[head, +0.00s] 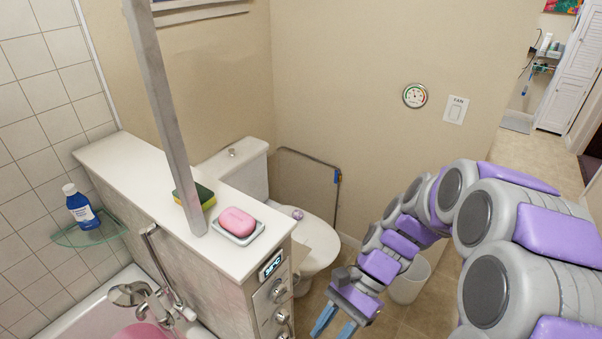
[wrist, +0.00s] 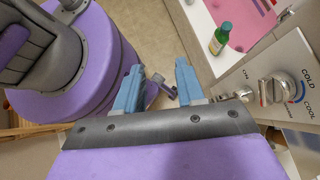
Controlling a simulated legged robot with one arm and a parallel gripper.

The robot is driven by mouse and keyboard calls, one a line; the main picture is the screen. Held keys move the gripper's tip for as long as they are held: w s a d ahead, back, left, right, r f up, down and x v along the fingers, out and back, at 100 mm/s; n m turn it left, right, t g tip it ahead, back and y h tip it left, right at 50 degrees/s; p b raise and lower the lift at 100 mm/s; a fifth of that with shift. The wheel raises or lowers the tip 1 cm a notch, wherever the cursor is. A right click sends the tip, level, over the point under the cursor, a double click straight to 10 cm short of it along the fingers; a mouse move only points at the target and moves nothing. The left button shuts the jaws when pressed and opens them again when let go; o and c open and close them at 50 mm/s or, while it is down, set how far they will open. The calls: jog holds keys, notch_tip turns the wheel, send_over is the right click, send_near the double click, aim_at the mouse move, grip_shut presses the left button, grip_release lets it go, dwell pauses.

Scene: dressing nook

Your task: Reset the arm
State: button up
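My arm reaches from the right side of the head view, with its grey and purple links bent down toward the middle. My gripper (head: 335,324) hangs low at the bottom edge of the head view, just right of the counter's control panel. In the wrist view, my gripper's two blue fingers (wrist: 160,82) stand apart with nothing held between them. My own purple and grey body fills the left of the wrist view.
A white counter (head: 135,162) holds a pink soap (head: 237,222) on a dish and a sponge (head: 203,194). A knobbed panel (wrist: 280,88) is close beside my gripper. A toilet (head: 318,235) and white bin (head: 410,284) stand behind. A grey post (head: 163,100) rises from the counter.

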jog(key=s+d+r+n+t+h, duration=0.5)
jog(key=s+d+n+h, duration=0.2)
jog(key=s, duration=0.6)
jog(key=shift+d+r+n, duration=0.2)
jog(key=shift+d+n, duration=0.5)
jog(key=shift+n, duration=0.5)
